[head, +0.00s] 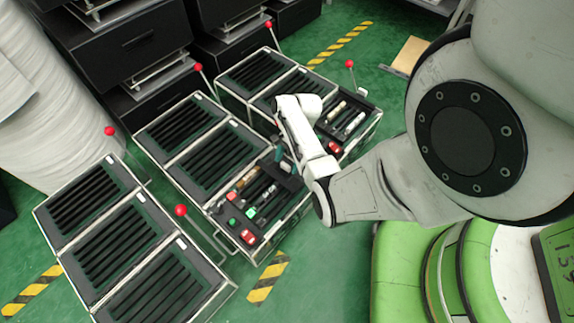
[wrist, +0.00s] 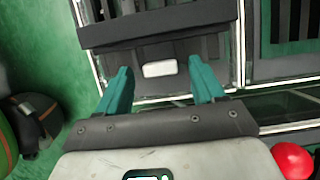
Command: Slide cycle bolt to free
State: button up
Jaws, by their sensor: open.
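My gripper (wrist: 162,82) is open, its two teal fingers apart with nothing between them. In the head view my gripper (head: 280,155) is over the inner edge of the middle case's front panel (head: 262,232), partly hidden by my own wrist. That panel carries several metal and wooden cylinders, red and green blocks and a black block. I cannot tell which of these parts is the cycle bolt. In the wrist view a dark bar (wrist: 160,28) crosses beyond the fingertips, and a small white plate (wrist: 160,68) shows between the fingers on a dark surface.
Slatted cases stand left (head: 100,240) and behind (head: 250,72). Upright levers have red balls, one near the left case (head: 181,210) and one on the back case (head: 349,64). A red ball (wrist: 292,160) is close at the wrist view's lower right. Green floor is open in front.

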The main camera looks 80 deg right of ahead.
jog(key=shift+w+a+f, duration=0.15)
jog(key=shift+a+f, duration=0.05)
jog(key=shift+f, duration=0.3)
grip_shut()
dwell(0.4)
